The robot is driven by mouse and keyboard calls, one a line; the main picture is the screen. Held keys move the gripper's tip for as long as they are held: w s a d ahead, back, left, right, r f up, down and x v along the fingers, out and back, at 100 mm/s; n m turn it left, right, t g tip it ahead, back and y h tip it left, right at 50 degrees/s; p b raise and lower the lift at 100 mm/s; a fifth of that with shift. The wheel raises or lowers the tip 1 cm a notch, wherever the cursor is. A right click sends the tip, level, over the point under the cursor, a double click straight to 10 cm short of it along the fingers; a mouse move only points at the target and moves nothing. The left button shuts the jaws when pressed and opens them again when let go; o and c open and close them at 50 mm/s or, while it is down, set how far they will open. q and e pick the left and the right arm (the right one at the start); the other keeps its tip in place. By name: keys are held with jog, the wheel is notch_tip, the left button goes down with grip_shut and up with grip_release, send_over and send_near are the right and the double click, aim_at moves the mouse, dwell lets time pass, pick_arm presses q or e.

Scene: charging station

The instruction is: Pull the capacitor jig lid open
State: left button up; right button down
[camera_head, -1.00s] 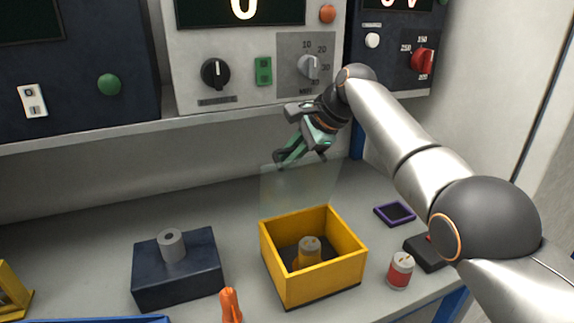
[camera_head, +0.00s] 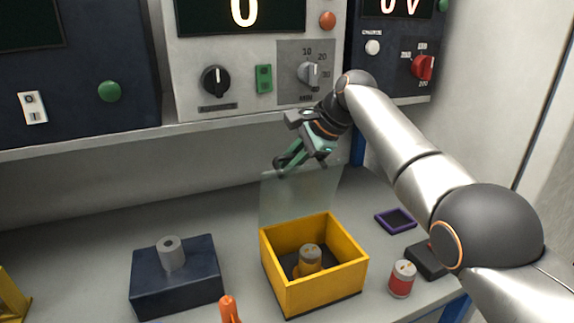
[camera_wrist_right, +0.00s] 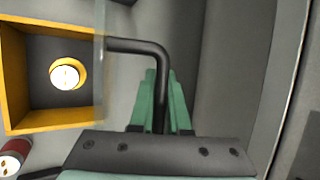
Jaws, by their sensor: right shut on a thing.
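The capacitor jig is a yellow open-topped box (camera_head: 318,288) on the bench in the head view. Its clear lid (camera_head: 300,197) stands upright at the box's back edge. A capacitor (camera_head: 309,256) sits in a yellow holder inside the box, and both also show in the right wrist view (camera_wrist_right: 66,75). My right gripper (camera_head: 284,165) is at the lid's top edge. In the right wrist view its green fingers (camera_wrist_right: 163,105) are shut on the black bent lid handle (camera_wrist_right: 150,48). My left gripper is not in view.
A red-and-white capacitor (camera_head: 402,279) stands right of the box, by a dark block. A purple-rimmed tray (camera_head: 396,220) lies behind them. A navy block with a grey cylinder (camera_head: 172,253) stands left. An instrument shelf (camera_head: 120,135) overhangs the back; bench behind the navy block is clear.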

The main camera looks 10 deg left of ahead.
jog(key=shift+s+f, duration=0.1)
jog(key=shift+f, duration=0.35)
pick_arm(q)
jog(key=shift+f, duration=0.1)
pick_arm(e)
jog(key=c, duration=0.9)
grip_release()
jog(key=r, duration=0.1)
jog(key=r+p, duration=0.1)
jog(key=d+r+p, duration=0.1)
jog(key=shift+w, duration=0.25)
jog(key=shift+w+d+r+p, duration=0.2)
jog(key=shift+d+r+p, duration=0.5)
jog(key=shift+r+p, duration=1.1)
jog(key=shift+w+d+r+p, duration=0.2)
jog(key=shift+d+r+p, duration=0.55)
jog(key=shift+r+p, duration=1.05)
jog(key=shift+w+d+r+p, duration=0.2)
jog(key=shift+d+r+p, duration=0.5)
jog(key=shift+r+p, duration=1.1)
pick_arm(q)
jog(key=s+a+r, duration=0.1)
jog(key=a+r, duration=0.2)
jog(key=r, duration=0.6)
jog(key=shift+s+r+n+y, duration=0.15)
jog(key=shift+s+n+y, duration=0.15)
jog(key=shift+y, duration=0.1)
pick_arm(e)
jog(key=shift+f, duration=0.1)
